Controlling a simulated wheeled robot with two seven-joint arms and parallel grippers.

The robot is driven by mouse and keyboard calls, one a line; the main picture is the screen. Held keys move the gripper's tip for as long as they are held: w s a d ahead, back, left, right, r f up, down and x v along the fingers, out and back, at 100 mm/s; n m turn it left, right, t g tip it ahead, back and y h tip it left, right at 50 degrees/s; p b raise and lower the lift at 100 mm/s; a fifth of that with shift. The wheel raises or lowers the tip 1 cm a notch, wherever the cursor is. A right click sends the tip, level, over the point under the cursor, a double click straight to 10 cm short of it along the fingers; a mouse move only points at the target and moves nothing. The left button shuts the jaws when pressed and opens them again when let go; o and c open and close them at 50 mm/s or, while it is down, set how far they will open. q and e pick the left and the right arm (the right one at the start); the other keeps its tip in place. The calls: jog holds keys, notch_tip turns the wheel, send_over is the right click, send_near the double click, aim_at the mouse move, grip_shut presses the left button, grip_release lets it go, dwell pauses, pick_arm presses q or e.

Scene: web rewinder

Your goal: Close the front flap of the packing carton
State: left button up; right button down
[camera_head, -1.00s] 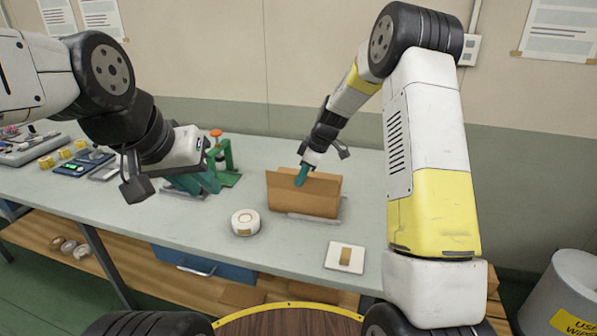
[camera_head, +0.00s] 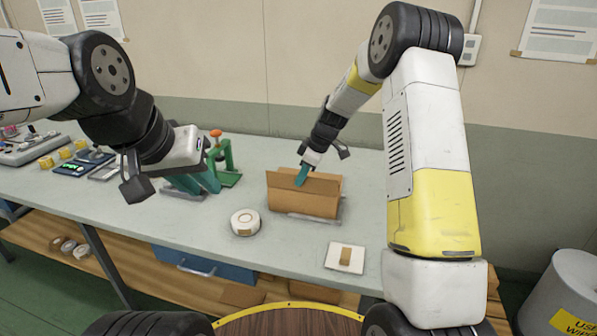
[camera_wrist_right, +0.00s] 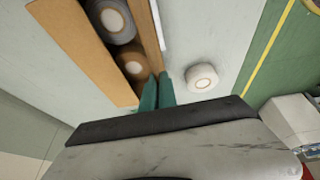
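The brown packing carton (camera_head: 303,204) stands on the table right of centre. Its front flap (camera_head: 318,185) stands up along the near top edge, tilted. In the right wrist view the carton's wide cardboard flap (camera_wrist_right: 82,45) lies out to the left, and rolls (camera_wrist_right: 118,22) sit inside the opening. My right gripper (camera_head: 300,178) is at the carton's top by the front flap. Its green fingers (camera_wrist_right: 157,92) are side by side with no clear gap, at the end of the narrow front cardboard strip. My left gripper (camera_head: 192,184) hangs over the table, left of the carton, fingers apart and empty.
A white roll (camera_head: 245,222) lies left of the carton. A white square pad with a brown patch (camera_head: 345,257) lies nearer the front edge. A green stand with an orange knob (camera_head: 222,160) is behind my left gripper. Table right of the carton is clear.

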aim_at(295, 189)
jog(key=shift+w, duration=0.1)
dwell(0.4)
jog(key=shift+w+d+f+m+g+y, duration=0.15)
jog(key=shift+w+m+g+y, duration=0.2)
jog(key=shift+g, duration=0.65)
jog(key=shift+w+d+f+m+g+y, duration=0.15)
jog(key=shift+w+g+y, duration=0.35)
jog(key=shift+g, duration=0.5)
jog(key=shift+w+d+f+m+g+y, duration=0.2)
jog(key=shift+w+g, duration=0.35)
jog(key=shift+g, duration=0.45)
jog(key=c, duration=2.1)
grip_release()
jog(key=o, duration=0.5)
jog(key=shift+c, duration=0.2)
jog(key=shift+r, duration=0.1)
